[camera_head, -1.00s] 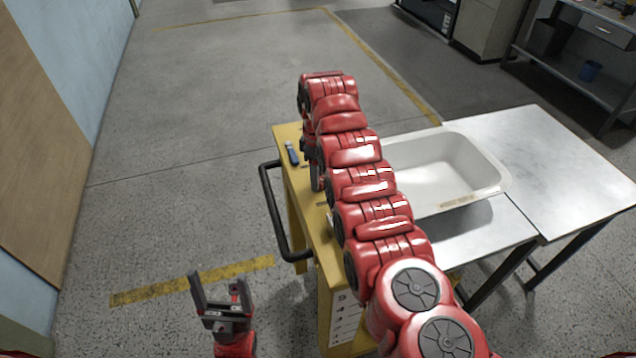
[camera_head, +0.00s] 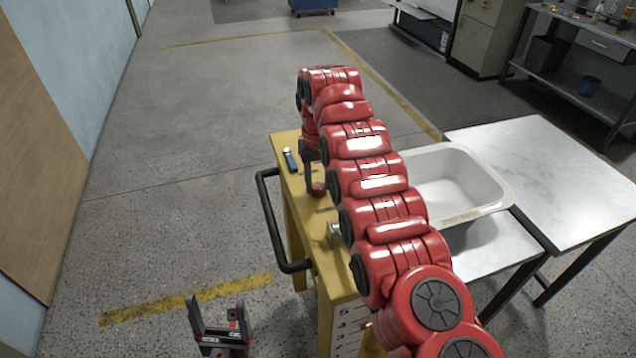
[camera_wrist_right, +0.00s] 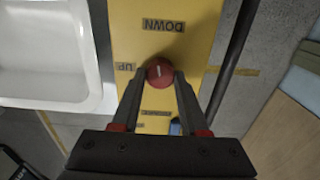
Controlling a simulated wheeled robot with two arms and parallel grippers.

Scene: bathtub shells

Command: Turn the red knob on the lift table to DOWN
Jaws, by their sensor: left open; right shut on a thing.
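The red knob (camera_wrist_right: 160,72) is on the yellow top of the lift table (camera_wrist_right: 198,30), seen in the right wrist view. The DOWN label (camera_wrist_right: 163,25) lies above it in that view and the UP label (camera_wrist_right: 126,66) to its left. A short pale mark shows on the knob; where it points is too small to tell surely. My right gripper (camera_wrist_right: 161,80) is shut on the knob, one finger on each side. In the head view the knob (camera_head: 318,189) shows beside my right gripper's finger (camera_head: 311,180). My left gripper (camera_head: 221,320) is open and empty, over the floor.
A white tub (camera_head: 455,185) stands right of the yellow top, by a metal table (camera_head: 560,170). A black handrail (camera_head: 270,215) runs along the lift table's left side. A blue-handled tool (camera_head: 290,160) lies near its far end. The floor at left is clear.

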